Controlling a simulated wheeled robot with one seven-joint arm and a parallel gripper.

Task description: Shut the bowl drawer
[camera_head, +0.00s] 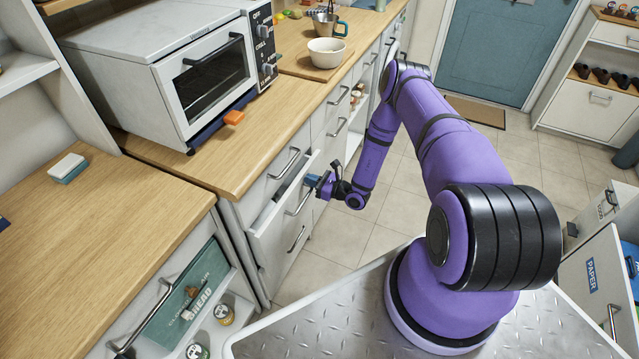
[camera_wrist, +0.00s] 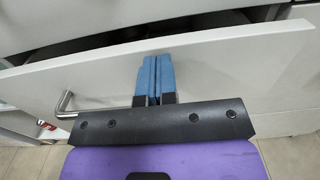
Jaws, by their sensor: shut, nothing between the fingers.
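A white drawer (camera_head: 268,228) in the lower cabinet stands partly open, pulled out a little from the cabinet face. Its front also fills much of the wrist view (camera_wrist: 220,70), with a dark gap above its top edge. A metal bar handle (camera_head: 300,202) is on this drawer front; its left end shows in the wrist view (camera_wrist: 66,103). My gripper (camera_head: 312,180) has blue fingers, which are closed together with nothing between them. In the wrist view the fingertips (camera_wrist: 155,60) are at the drawer front, near its top edge; I cannot tell whether they touch. The drawer's contents are hidden.
A toaster oven (camera_head: 150,60) and an orange item (camera_head: 234,117) stand on the wooden counter above. A bowl (camera_head: 326,52) and a metal cup stand further back. An open shelf with a green box (camera_head: 190,295) is at lower left. The tiled floor (camera_head: 395,225) beside the cabinets is clear.

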